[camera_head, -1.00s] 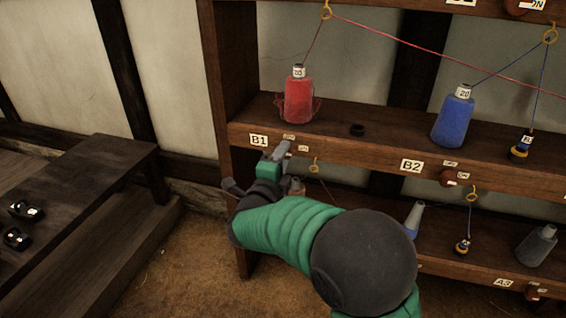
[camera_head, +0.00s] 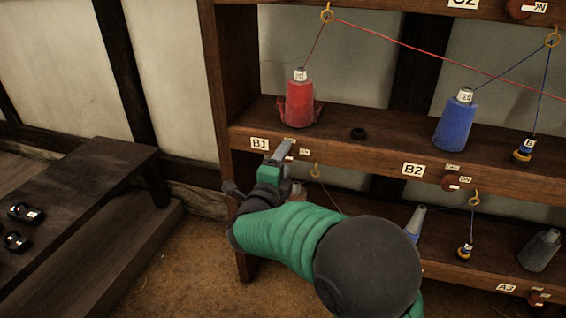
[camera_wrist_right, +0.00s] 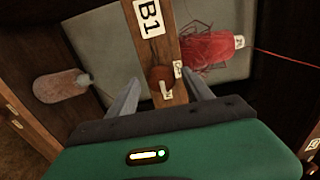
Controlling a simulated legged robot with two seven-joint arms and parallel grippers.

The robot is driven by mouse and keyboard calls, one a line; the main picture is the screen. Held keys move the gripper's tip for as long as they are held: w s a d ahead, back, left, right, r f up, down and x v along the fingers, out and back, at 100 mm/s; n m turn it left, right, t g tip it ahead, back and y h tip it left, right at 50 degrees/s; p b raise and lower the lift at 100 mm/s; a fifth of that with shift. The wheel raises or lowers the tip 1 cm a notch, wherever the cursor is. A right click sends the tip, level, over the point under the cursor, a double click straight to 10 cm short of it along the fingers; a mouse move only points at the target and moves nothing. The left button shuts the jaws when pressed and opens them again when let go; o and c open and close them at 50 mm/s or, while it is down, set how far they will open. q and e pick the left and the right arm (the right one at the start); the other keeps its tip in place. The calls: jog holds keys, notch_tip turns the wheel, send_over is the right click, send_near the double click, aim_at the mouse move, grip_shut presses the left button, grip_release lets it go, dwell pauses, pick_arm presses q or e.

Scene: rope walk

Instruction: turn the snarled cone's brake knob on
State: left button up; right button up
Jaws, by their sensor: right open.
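The snarled cone is a red cone (camera_head: 299,103) with loose loops of thread around its base, on the shelf above the B1 label (camera_head: 259,144). In the right wrist view, the red cone (camera_wrist_right: 211,48) lies beyond the shelf edge. Its brake knob (camera_wrist_right: 160,78) is a round reddish-brown knob with a pale pointer, on the shelf edge by the B1 plate (camera_wrist_right: 149,18). My right gripper (camera_head: 284,152) is at this edge and hides most of the knob in the head view. In the wrist view its open fingers (camera_wrist_right: 160,76) stand either side of the knob, with gaps showing. My left gripper is out of view.
A blue cone (camera_head: 454,122) stands right on the same shelf, with the B2 knob (camera_head: 449,183) below it. A dark bench (camera_head: 75,190) stands at left. Thread runs from the red cone up to a yellow eyelet (camera_head: 327,14).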

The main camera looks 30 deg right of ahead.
jog(key=p+v, duration=0.5)
jog(key=v, duration=1.2)
jog(key=shift+d, duration=0.1)
